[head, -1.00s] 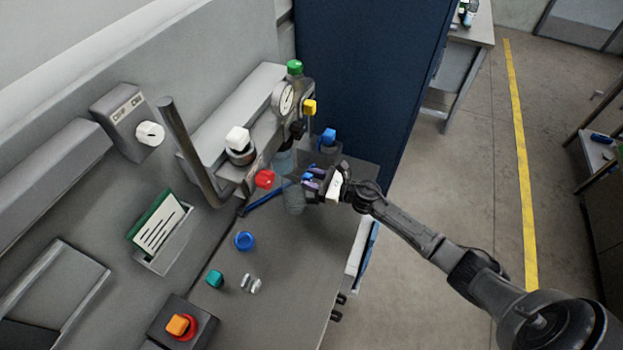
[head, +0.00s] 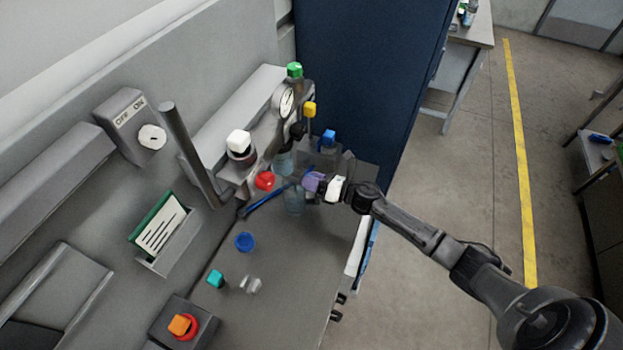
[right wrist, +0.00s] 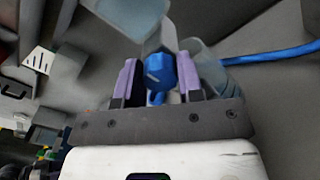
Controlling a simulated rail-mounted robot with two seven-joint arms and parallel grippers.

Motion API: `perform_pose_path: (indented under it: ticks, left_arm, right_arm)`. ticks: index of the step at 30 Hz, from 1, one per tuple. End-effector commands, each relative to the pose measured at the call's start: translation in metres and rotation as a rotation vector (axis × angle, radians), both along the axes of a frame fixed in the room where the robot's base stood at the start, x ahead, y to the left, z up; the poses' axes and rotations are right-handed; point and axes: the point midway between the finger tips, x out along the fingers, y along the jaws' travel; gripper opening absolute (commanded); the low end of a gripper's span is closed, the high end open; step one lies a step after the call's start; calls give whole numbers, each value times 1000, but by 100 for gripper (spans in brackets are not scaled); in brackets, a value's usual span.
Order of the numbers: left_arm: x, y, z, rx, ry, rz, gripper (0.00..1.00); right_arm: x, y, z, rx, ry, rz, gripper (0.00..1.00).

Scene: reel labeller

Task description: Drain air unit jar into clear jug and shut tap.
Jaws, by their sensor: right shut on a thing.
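The air unit's jar (head: 284,163) is a bluish see-through bowl hanging under the unit by the wall. The clear jug (head: 294,200) stands on the bench below it. My right gripper (head: 309,182) is beside the jar and jug. In the right wrist view, its purple fingers are shut on the blue tap (right wrist: 158,72). The tap is hidden by the gripper in the head view. A pale see-through body (right wrist: 130,15) above the tap looks like the jar. I cannot tell the water level in either vessel. My left gripper is not in view.
A blue hose (head: 262,202) lies left of the jug. A red knob (head: 265,180), a gauge (head: 286,101) and a yellow-topped part (head: 309,109) are close by. A blue ring (head: 244,241) and a teal block (head: 215,278) lie on the bench (head: 290,270).

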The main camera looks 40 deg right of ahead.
Motion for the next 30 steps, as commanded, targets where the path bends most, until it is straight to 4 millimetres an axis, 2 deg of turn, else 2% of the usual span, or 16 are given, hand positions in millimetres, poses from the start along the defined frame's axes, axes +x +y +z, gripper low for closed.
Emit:
perform_pose_path:
  ticks: [15, 30]
  left_arm:
    - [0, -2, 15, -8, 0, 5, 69]
    - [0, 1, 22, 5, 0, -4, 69]
  right_arm:
    - [1, -1, 1, 409, 207, 0, 11]
    - [0, -1, 0, 614, 310, 1, 11]
